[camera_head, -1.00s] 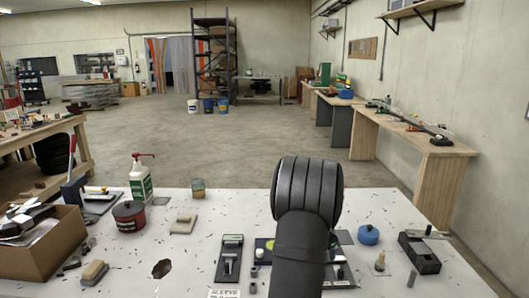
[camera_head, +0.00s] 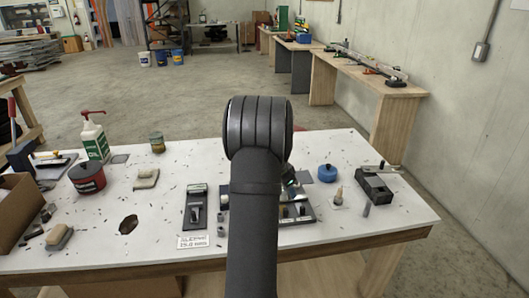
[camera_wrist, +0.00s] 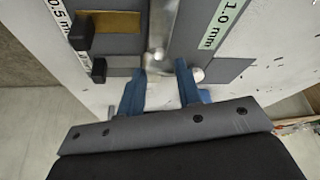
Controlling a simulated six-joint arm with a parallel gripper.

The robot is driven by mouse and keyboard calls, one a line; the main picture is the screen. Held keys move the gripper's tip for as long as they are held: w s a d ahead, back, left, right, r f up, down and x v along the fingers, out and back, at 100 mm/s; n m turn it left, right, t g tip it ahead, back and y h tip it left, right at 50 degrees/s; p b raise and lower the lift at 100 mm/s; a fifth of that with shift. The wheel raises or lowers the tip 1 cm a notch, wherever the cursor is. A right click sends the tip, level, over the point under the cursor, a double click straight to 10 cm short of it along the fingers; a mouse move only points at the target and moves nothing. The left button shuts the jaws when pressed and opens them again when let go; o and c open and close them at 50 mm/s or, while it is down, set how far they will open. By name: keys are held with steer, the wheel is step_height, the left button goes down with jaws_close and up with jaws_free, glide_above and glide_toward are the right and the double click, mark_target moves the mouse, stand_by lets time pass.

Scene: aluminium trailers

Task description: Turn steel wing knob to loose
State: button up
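In the wrist view, my gripper (camera_wrist: 161,72) has two blue fingers standing apart. A shiny steel piece (camera_wrist: 157,62), which may be the wing knob, lies between the fingertips at the foot of a steel strip (camera_wrist: 163,22). I see a gap beside it and no clear grip. A pale rounded end (camera_wrist: 198,74) shows just right of the right finger. The grey plate (camera_wrist: 122,45) around it carries labels "0.5 mm" (camera_wrist: 62,18) and "1.0 mm" (camera_wrist: 222,22). In the head view my arm hides the gripper and most of the fixture.
On the white table (camera_head: 150,225) are a black switch plate (camera_head: 195,207) on the left and another fixture (camera_head: 297,210) right of my arm. A blue round container (camera_head: 327,173) and a black box (camera_head: 374,187) stand further right. Two dark blocks (camera_wrist: 80,32) (camera_wrist: 99,70) rise left of my fingers.

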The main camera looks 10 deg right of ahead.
steer(key=s+a+r+n+t+y, duration=0.1)
steer(key=s+r+n, duration=0.2)
steer(key=r+n, duration=0.35)
steer(key=s+a+r+n+t+y, duration=0.15)
steer(key=s+r+n, duration=0.25)
steer(key=r, duration=0.5)
steer(key=shift+m, duration=0.25)
steer(key=x, duration=1.7)
steer(key=shift+w+d+f, duration=0.1)
steer(key=shift+w+d, duration=0.05)
steer(key=shift+w, duration=0.2)
